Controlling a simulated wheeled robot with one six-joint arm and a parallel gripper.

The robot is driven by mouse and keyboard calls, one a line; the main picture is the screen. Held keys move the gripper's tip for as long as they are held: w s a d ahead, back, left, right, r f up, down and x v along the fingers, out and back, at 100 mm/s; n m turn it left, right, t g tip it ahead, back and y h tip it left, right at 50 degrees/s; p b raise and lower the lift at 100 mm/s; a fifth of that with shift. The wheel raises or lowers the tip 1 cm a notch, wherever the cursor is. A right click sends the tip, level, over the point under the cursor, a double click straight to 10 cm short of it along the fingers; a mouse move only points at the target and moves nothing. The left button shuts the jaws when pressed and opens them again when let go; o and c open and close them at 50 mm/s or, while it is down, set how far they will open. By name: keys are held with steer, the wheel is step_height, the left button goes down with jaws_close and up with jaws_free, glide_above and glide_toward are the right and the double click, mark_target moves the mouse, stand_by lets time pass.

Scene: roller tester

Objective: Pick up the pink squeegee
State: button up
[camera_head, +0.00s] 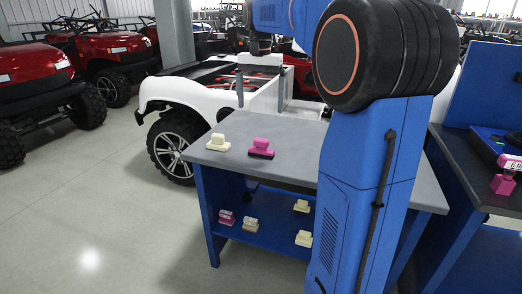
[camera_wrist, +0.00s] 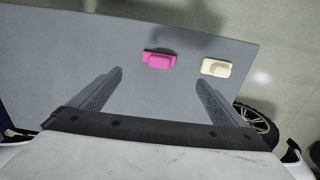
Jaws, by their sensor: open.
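The pink squeegee (camera_head: 262,147) stands on the grey tabletop (camera_head: 300,139) near its left front edge, with a dark strip along its base. It also shows in the wrist view (camera_wrist: 159,60), lying beyond and between my fingertips, apart from them. A cream squeegee-like piece (camera_head: 218,142) stands to its left on the same top; in the wrist view it is to the right (camera_wrist: 215,67). My gripper (camera_wrist: 158,78) is open and empty above the tabletop.
The blue lower shelf (camera_head: 262,243) holds several small pink, tan and cream pieces. A second blue bench (camera_head: 467,172) with a pink item (camera_head: 503,184) stands at the right. A white vehicle (camera_head: 185,92) is behind the table; red vehicles (camera_head: 35,62) are at left. Open floor lies front left.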

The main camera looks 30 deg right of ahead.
mark_target(261, 139)
steer(key=f, duration=1.7)
steer(key=shift+w+d+f, duration=0.15)
steer(key=shift+d, duration=0.15)
steer(key=c, duration=1.3)
step_height(261, 139, up, 10)
steer(key=shift+r, duration=0.1)
